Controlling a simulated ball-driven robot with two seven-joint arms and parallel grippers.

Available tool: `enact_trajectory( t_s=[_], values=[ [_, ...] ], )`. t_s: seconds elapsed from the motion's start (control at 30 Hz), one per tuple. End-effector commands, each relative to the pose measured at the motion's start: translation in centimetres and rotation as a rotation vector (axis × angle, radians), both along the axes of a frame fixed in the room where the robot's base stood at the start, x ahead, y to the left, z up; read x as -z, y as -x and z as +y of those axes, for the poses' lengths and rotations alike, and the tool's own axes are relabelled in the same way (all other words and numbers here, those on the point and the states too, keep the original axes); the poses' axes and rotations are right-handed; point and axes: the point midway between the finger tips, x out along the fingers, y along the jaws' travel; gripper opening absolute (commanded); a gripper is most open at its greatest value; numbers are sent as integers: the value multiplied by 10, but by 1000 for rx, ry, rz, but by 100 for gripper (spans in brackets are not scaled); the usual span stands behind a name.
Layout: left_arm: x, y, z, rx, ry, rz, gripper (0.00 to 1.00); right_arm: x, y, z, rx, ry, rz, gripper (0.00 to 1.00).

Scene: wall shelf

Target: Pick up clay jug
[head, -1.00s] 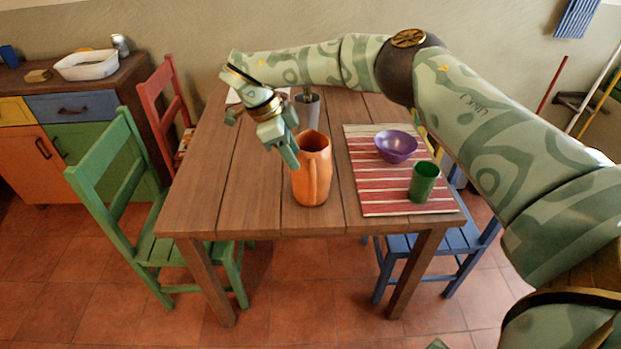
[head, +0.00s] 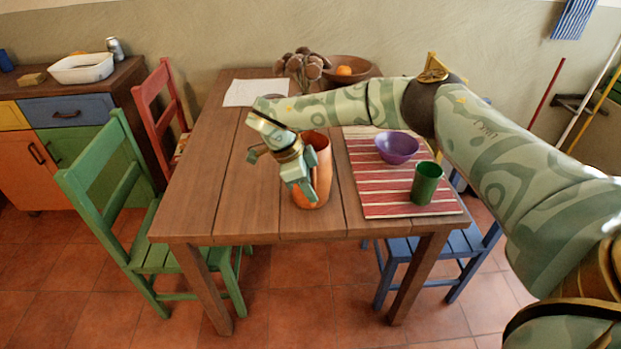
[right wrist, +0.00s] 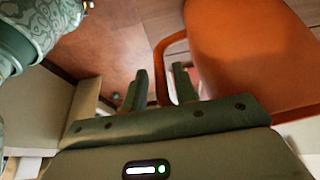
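The orange clay jug (head: 323,165) stands upright on the wooden table, left of the striped mat. My right gripper (head: 308,190) is at the jug's near left side and covers part of it, including the handle. In the right wrist view the jug's body (right wrist: 255,55) fills the right side, with its looped handle (right wrist: 160,60) beside it. My right gripper (right wrist: 162,85) is open there, its two fingers apart with the handle between them. I cannot tell whether a finger touches it. My left gripper is not in view.
The striped mat (head: 375,180) holds a purple bowl (head: 397,147) and a green cup (head: 425,184) right of the jug. Behind the arm are a dried plant (head: 303,66) and a brown bowl (head: 362,72) with an orange fruit. The table's left part is clear.

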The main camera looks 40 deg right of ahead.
Motion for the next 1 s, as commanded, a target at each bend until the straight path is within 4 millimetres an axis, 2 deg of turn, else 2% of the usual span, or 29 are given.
enact_trajectory(
  t_s=[0.03, 0.1, 1.0],
  values=[
    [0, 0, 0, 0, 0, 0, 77, 0, 0, 0, 0, 0, 0, 14],
    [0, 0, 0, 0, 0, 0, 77, 0, 0, 0, 0, 0, 0, 0],
    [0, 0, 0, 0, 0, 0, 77, 0, 0, 0, 0, 1, 1, 0]
  ],
)
